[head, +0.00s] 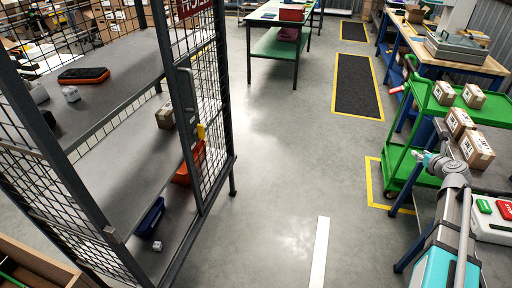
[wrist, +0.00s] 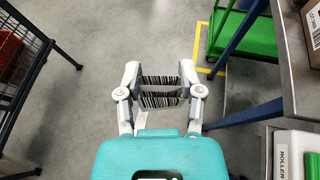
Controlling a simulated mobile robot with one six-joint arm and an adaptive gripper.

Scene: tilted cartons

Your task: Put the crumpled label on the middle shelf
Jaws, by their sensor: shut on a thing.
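My gripper (wrist: 160,88) is shut on a white label with black barcode stripes (wrist: 160,99), held between its fingertips above the floor. In the head view my gripper (head: 420,156) is at the right, by the green cart, and the label is too small to make out there. The shelf unit stands at the left, well away from the gripper. Its middle shelf (head: 125,165) is mostly bare, with a brown carton (head: 165,115) towards the back. A mesh panel partly covers the unit's right end.
The upper shelf holds an orange-black case (head: 83,75) and a small white lump (head: 71,94). Low down are a blue bin (head: 151,215), an orange bin (head: 190,163) and another white lump (head: 157,246). A green cart (head: 400,160) with cartons stands right. The floor between is clear.

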